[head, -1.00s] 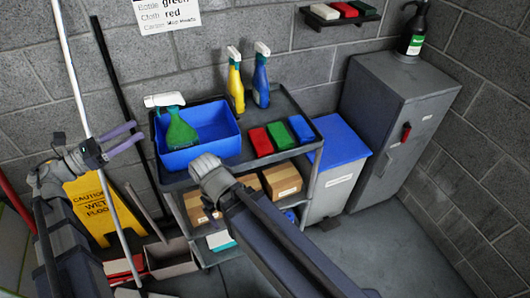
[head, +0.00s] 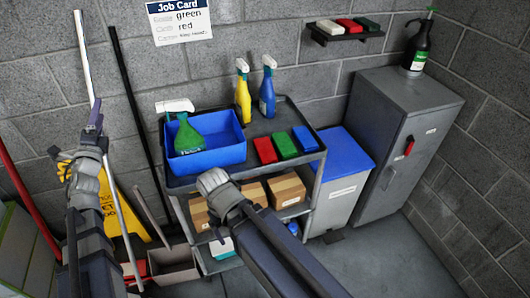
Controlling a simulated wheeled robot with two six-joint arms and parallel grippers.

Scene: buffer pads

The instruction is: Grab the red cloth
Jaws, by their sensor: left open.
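A red cloth (head: 265,150) lies folded on the top shelf of the grey cart (head: 285,109), at the left of a row with a green cloth (head: 284,144) and a blue cloth (head: 304,138). My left gripper (head: 78,135) is open, pointing up, left of the cart and well apart from the cloth. My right gripper (head: 212,182) is at the cart's front edge, below and left of the red cloth. It is seen from behind, so its jaws are hidden.
A blue bin (head: 215,157) holding a green spray bottle (head: 188,138) stands left of the cloths. Yellow (head: 243,98) and blue (head: 267,95) bottles stand behind. A wall shelf (head: 338,36) holds white, red and green blocks. A grey cabinet (head: 400,105) is at right.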

